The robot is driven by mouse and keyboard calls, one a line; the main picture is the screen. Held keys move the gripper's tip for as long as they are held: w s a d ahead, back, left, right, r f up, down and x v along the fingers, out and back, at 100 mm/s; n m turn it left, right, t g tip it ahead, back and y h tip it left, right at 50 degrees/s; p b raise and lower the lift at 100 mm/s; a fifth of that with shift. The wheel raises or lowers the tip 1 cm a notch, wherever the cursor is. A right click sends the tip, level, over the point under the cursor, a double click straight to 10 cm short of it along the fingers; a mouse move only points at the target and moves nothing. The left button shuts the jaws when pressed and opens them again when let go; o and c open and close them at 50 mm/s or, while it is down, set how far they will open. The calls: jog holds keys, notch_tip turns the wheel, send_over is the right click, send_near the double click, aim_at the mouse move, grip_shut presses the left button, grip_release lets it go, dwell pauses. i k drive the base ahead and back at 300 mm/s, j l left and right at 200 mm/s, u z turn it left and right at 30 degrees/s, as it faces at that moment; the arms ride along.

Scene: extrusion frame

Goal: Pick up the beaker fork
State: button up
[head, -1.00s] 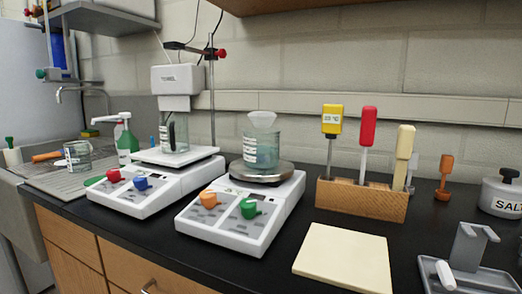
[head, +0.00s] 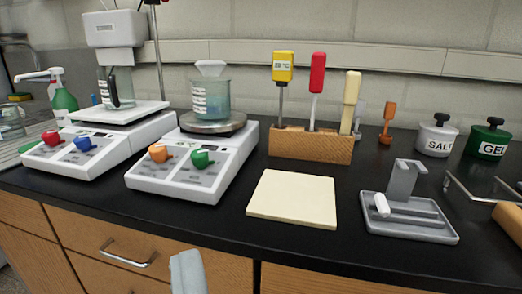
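What looks like the beaker fork is a thin metal wire frame (head: 484,194) with a wooden handle (head: 508,216), at the right edge of the head view. It lies on the black bench top, partly cut off by the picture edge. I cannot see its full shape.
Left of it stands a grey stand (head: 408,214) with a white piece. Salt (head: 436,138) and green-lidded (head: 488,142) jars are behind. A cream board (head: 292,198), wooden tool block (head: 310,145) and two stirrers (head: 190,165) (head: 95,150) are further left. A pale blue-grey item (head: 188,273) shows low in front.

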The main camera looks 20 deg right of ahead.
aim_at(507, 214)
jog(key=z, duration=1.7)
